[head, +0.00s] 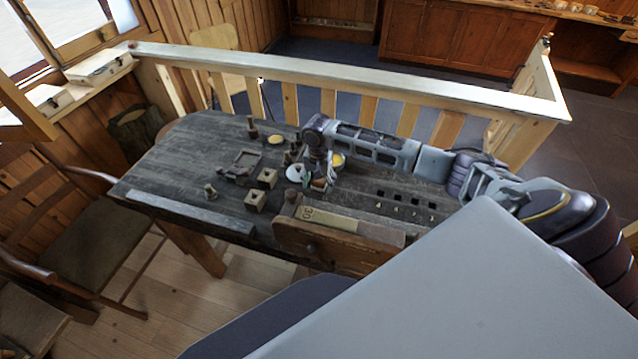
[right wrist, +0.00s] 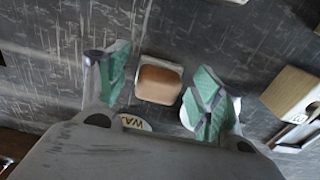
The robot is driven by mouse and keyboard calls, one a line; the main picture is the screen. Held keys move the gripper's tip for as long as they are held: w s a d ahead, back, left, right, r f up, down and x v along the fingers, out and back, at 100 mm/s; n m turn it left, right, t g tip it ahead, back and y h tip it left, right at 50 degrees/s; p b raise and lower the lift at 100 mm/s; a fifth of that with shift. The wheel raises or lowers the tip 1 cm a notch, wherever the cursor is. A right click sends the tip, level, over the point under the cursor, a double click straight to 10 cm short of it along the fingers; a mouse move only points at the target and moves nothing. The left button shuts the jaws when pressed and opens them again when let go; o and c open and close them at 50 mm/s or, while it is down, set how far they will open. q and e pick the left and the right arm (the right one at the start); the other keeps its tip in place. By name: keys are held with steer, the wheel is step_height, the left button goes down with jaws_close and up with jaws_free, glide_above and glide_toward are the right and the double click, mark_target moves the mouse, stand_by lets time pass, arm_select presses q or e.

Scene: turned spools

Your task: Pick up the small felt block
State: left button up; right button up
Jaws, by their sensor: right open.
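A small block (right wrist: 160,80) with a brown-orange face and pale edges, which looks like the felt block, lies on the dark table in the right wrist view. My right gripper (right wrist: 160,92) is open, with one green-padded finger on each side of the block. Gaps show between the block and both fingers. In the head view my right gripper (head: 319,182) is low over the middle of the table, and its fingers largely hide the block there. My left gripper is not in view.
A white round dish (head: 295,172) is close beside the gripper. A tin with a lettered label (right wrist: 136,123) is partly hidden below the fingers. A wooden drawer box (head: 330,240) is in front.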

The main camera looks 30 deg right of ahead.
mark_target(318, 181)
stand_by(0.4)
steer(key=c, duration=1)
steer(key=shift+r, duration=0.15)
steer(key=shift+r, duration=4.85)
steer(key=shift+o, duration=1.4)
steer(key=shift+c, duration=1.4)
